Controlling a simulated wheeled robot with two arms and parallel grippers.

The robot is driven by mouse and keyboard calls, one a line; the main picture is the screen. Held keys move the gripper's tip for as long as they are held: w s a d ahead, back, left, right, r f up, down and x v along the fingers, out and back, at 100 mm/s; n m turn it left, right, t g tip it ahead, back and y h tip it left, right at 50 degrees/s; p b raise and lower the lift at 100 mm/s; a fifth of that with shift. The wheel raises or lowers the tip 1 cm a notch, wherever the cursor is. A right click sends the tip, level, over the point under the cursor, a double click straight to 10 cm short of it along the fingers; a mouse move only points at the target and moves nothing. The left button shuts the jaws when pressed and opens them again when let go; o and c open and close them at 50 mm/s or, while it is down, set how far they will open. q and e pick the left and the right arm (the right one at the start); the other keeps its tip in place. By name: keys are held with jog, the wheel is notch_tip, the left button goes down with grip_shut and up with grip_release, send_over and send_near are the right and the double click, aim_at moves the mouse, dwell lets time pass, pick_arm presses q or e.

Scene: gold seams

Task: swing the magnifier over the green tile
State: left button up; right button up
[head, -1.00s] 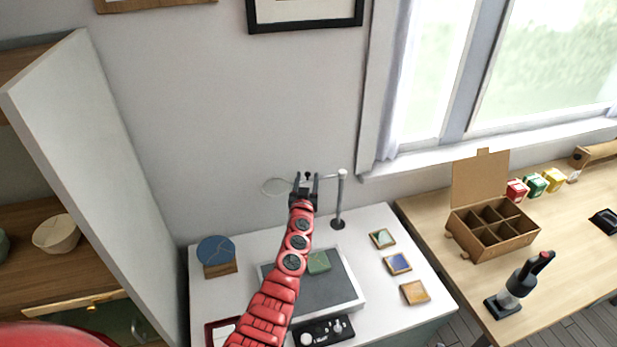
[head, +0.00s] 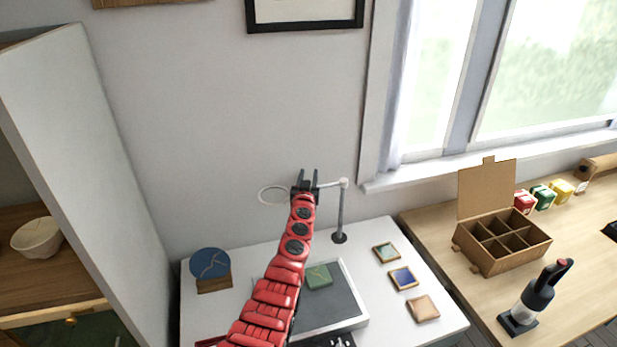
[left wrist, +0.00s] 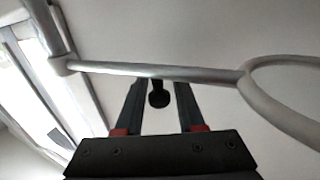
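The magnifier has a pale ring (head: 272,195) on a thin arm fixed to an upright post (head: 342,212); the ring hangs left of the post, near the wall. The green tile (head: 318,276) with gold seams lies on the dark mat (head: 340,300), below and in front of the magnifier. My left gripper (head: 307,174) is at the magnifier's arm, between ring and post. In the left wrist view its fingers (left wrist: 158,92) are apart, with a dark knob (left wrist: 158,97) between them; no grip shows. The magnifier's arm (left wrist: 160,71) crosses beyond the fingertips. My right gripper is not in view.
A blue round piece (head: 210,264) stands on a wooden stand at left. Several small framed tiles (head: 403,278) lie right of the mat. An open divided cardboard box (head: 500,245) and a dark-handled tool (head: 537,297) stand on the wooden table.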

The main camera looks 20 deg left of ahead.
pick_arm(q)
grip_shut()
dwell(1.1)
